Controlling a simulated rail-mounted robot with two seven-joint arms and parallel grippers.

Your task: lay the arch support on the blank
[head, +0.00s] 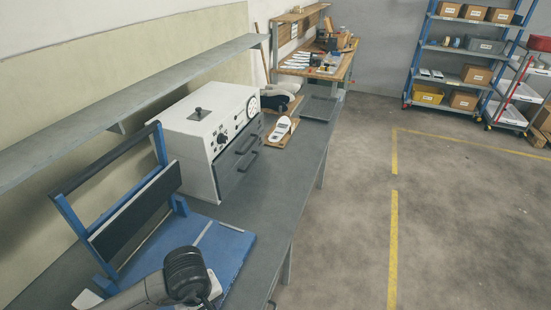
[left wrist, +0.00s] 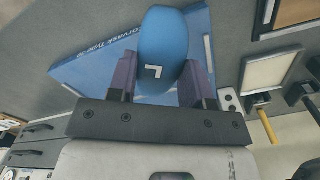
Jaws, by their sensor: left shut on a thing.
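In the left wrist view my left gripper (left wrist: 154,90) is shut on a smooth blue rounded piece (left wrist: 165,42) with a white L mark, which may be the arch support. The piece stands out beyond the fingers, over a blue surface with lettering (left wrist: 105,54). In the head view my left arm comes in at the bottom left, over a blue base plate (head: 228,248); its fingers and the held piece are hidden there. A white sole-shaped piece (head: 281,129) lies on a wooden board further along the bench; I cannot tell whether it is the blank. My right gripper is not in view.
A blue frame with a dark panel (head: 135,214) stands at the base plate's back. A white machine with dark drawers (head: 210,120) stands beyond it. A shelf (head: 130,105) overhangs the bench along the wall.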

